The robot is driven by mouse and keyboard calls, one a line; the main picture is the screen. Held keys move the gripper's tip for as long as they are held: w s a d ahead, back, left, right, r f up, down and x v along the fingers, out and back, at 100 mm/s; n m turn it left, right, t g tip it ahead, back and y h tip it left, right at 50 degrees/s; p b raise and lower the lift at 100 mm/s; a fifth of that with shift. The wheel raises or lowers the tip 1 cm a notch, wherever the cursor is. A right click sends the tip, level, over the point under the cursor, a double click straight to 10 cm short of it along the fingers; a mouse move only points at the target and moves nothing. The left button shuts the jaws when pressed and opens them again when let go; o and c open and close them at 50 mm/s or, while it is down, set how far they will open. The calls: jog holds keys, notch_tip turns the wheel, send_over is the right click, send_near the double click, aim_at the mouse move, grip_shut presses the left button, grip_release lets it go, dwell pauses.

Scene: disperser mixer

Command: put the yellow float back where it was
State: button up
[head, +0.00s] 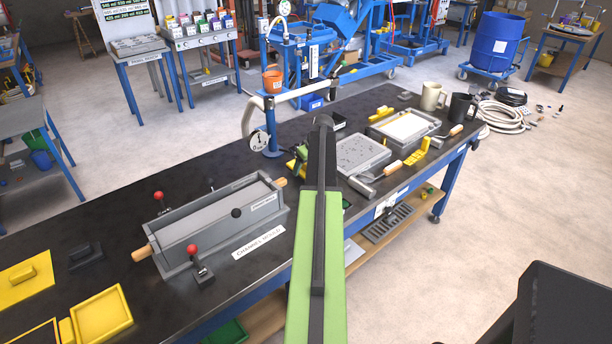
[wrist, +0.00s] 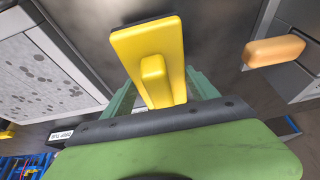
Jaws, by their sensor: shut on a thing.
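The yellow float (wrist: 172,48) is a flat yellow plate with a raised block handle, and it fills the middle of the wrist view. My gripper (wrist: 162,88) is shut on it, with green fingers on either side; the fingertips are partly hidden by the float. In the head view my arm covers most of the gripper. Only a small yellow and green patch (head: 297,165) shows left of the arm, above the dark bench (head: 130,205). I cannot tell whether the float touches the bench.
Left of my arm is the grey channel mould (head: 220,222) with wooden handles and red-knobbed clamps. Another yellow plate with a block handle (head: 22,277) and a yellow tray (head: 102,315) lie at far left. Right are a speckled slab (head: 360,152), yellow tools (head: 418,156) and mugs (head: 433,97).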

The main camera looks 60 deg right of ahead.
jog(key=shift+f+b, duration=0.85)
jog(key=shift+f, duration=0.7)
jog(key=o, duration=1.4)
jog(key=shift+r, duration=0.1)
jog(key=shift+c, duration=0.2)
jog(key=shift+r, duration=0.1)
jog(key=shift+r+p, duration=0.25)
jog(key=shift+p, duration=0.15)
jog(key=p+v, duration=1.1)
jog(key=shift+s+a+r, duration=0.1)
jog(key=shift+r, duration=0.3)
jog(key=shift+f, duration=0.1)
